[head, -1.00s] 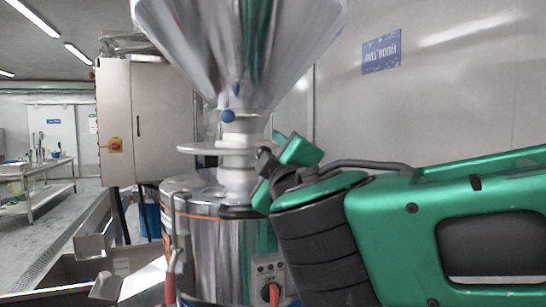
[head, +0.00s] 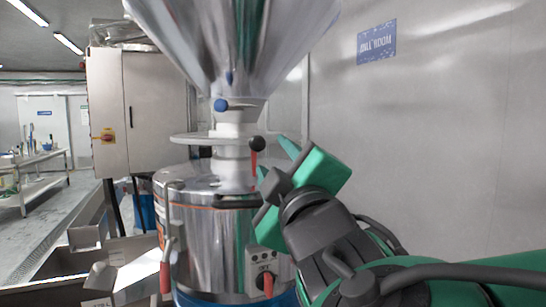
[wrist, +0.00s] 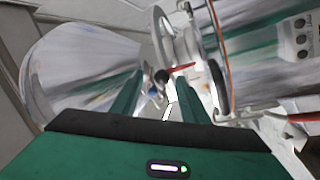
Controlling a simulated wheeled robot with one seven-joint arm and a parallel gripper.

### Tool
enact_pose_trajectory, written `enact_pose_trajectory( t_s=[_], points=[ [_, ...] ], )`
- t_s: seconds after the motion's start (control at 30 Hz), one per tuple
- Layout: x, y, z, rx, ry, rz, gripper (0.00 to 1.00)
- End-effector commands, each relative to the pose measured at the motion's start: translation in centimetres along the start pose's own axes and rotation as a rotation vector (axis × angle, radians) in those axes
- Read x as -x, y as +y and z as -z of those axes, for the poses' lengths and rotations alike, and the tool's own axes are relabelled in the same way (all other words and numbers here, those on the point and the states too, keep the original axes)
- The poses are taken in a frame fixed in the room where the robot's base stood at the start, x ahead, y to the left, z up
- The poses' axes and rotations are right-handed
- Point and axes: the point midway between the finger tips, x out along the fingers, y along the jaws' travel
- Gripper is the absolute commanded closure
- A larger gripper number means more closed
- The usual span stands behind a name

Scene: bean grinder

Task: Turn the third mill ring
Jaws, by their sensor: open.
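The mill has a shiny steel hopper (head: 235,45), a pale neck and a flat grey ring (head: 190,139) around that neck, above the steel drum (head: 215,240). A lever with a black ball knob (head: 257,143) and red rod sticks up beside the neck; it also shows in the wrist view (wrist: 181,67). Which part is the third ring, I cannot tell. My green gripper (head: 270,163) is open just right of the neck. In the wrist view its fingers (wrist: 157,82) point toward the knob, which appears between the tips; contact is unclear.
A control panel with a red switch (head: 268,283) is on the drum's front. A blue knob (head: 221,105) is at the hopper's base. A grey cabinet (head: 135,110) stands behind left, and a steel bench (head: 40,180) farther back.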

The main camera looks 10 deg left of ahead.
Motion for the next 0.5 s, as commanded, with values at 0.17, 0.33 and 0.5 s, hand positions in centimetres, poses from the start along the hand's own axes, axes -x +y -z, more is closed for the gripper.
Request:
enact_pose_trajectory(
  t_s=[0.17,0.33,0.5],
  points=[
    [0.7,0.0,0.0,0.0,0.001,0.0,0.59],
    [0.7,0.0,0.0,0.0,0.001,0.0,0.59],
    [0.4,0.1,-1.1,-0.004,-0.026,0.003,0.9]
  ],
)
